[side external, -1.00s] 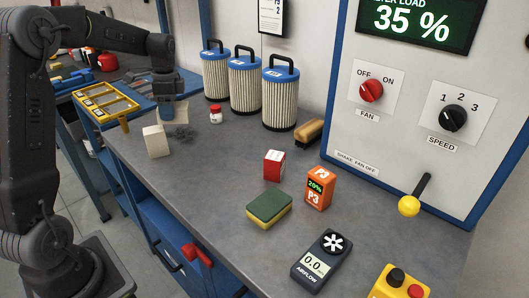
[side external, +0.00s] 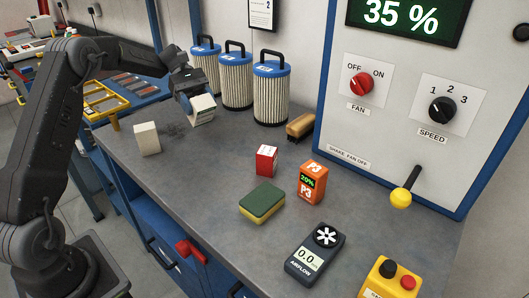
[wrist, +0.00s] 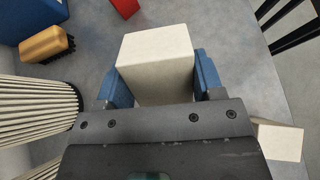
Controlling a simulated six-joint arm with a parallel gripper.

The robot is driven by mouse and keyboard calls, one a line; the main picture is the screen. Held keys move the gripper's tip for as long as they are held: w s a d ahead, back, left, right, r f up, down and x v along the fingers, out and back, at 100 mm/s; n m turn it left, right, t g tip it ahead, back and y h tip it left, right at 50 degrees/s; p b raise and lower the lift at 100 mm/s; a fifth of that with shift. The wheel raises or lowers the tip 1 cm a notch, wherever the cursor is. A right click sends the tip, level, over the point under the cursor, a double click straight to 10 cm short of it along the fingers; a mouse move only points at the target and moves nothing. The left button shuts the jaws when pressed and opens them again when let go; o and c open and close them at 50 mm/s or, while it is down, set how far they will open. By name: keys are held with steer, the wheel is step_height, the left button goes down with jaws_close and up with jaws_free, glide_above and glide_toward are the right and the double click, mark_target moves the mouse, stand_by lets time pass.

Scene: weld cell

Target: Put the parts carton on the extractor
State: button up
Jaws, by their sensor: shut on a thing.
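A plain cream carton (wrist: 155,62) is between the blue fingers of my gripper (wrist: 158,82) in the wrist view. In the side view, my gripper (side external: 188,95) is shut on this carton (side external: 203,110) above the far part of the bench, in front of the filters. Its lower side is hard to make out. A second cream block (side external: 147,139) stands on the bench to the left; it also shows in the wrist view (wrist: 280,141). The white panel with a blue frame (side external: 345,130), bearing fan and speed knobs, looks like the extractor.
Several pleated filters (side external: 271,95) stand behind my gripper. A brush (side external: 300,126), a red box (side external: 266,160), an orange meter (side external: 312,182), a sponge (side external: 262,202) and an airflow meter (side external: 315,250) are on the grey bench. A yellow-knobbed lever (side external: 401,196) sticks out from the panel.

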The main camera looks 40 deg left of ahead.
mark_target(206, 94)
steer(key=n+t, duration=0.1)
steer(key=n+t+h, duration=0.1)
steer(key=n+t, duration=0.1)
steer(key=w+n+t+h, duration=0.1)
steer(key=shift+d+r+t, duration=0.15)
steer(key=shift+r+t, duration=0.15)
steer(key=shift+r, duration=0.05)
steer(key=n+t, duration=0.2)
steer(key=shift+w+r+t+h, duration=0.15)
steer(key=shift+w+t+h, duration=0.15)
steer(key=shift+w, duration=0.05)
steer(key=n+t, duration=0.2)
steer(key=w+t, duration=0.1)
steer(key=shift+a+r+n+t, duration=0.25)
steer(key=shift+n+t, duration=0.15)
steer(key=w+d+f+t, duration=0.1)
steer(key=w+d+f, duration=0.1)
steer(key=w+d+f+n+t, duration=0.1)
steer(key=w+d+f, duration=0.1)
steer(key=w+d, duration=0.1)
steer(key=w+d+f+n+t+y, duration=0.1)
steer(key=w+d+f+t, duration=0.1)
steer(key=w, duration=0.1)
steer(key=shift+w+d+f, duration=0.1)
steer(key=shift+d+f, duration=0.2)
steer(key=shift+d, duration=0.1)
steer(key=shift+f, duration=2)
steer(key=o, duration=1.1)
steer(key=shift+f, duration=0.1)
steer(key=shift+c, duration=0.2)
